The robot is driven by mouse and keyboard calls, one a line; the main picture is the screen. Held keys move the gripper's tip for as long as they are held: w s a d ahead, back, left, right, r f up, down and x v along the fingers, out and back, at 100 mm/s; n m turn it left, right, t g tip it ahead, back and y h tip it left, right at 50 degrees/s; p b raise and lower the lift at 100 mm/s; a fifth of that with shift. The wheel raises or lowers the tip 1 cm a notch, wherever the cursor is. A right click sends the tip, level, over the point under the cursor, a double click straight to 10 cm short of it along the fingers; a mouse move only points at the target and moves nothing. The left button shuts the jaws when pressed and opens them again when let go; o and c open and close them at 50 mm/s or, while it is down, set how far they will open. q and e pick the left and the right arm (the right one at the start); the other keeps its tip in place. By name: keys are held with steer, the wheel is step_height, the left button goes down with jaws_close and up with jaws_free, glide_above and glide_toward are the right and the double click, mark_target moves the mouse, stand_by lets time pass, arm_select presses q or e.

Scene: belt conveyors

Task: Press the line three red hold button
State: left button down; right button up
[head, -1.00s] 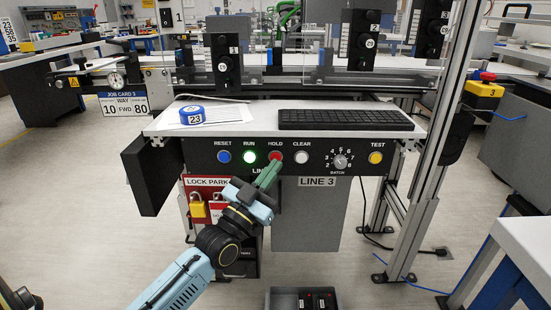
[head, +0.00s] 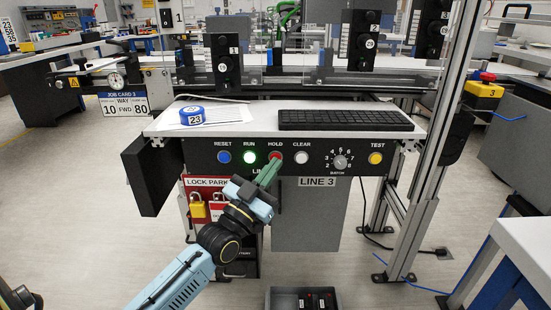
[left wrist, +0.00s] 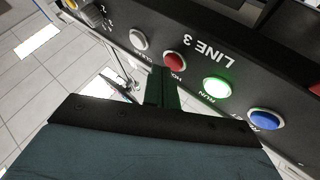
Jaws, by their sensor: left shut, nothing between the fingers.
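The red hold button (head: 275,156) sits on the black LINE 3 panel (head: 320,148), between the green lit RUN button (head: 249,157) and the white CLEAR button (head: 301,157). My left gripper (head: 268,174) is shut and empty, its green fingers pointing up at the red button from just below. In the left wrist view the fingertips (left wrist: 162,72) lie close beside the red button (left wrist: 174,61). I cannot tell whether they touch it. My right gripper is not in view.
A blue RESET button (head: 224,157), a batch dial (head: 340,161) and a yellow TEST button (head: 376,158) share the panel. A keyboard (head: 345,120) and blue tape roll (head: 193,115) lie on the shelf above. A dark tray (head: 292,300) stands below.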

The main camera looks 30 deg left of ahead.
arm_select(q)
steer(key=shift+w+a, duration=0.2)
steer(key=shift+w, duration=0.1)
stand_by(0.6)
stand_by(0.3)
steer(key=shift+s+d+p, duration=0.45)
steer(key=shift+s+p, duration=0.15)
steer(key=shift+s, duration=0.05)
steer(key=shift+s, duration=0.1)
steer(key=shift+s+d+p, duration=0.45)
steer(key=shift+s+p, duration=0.05)
steer(key=shift+s, duration=0.2)
steer(key=shift+s+d+p, duration=0.4)
steer(key=shift+s+p, duration=0.1)
steer(key=shift+s, duration=0.15)
steer(key=shift+s+d+p, duration=0.45)
steer(key=shift+s+p, duration=0.05)
steer(key=shift+s, duration=0.2)
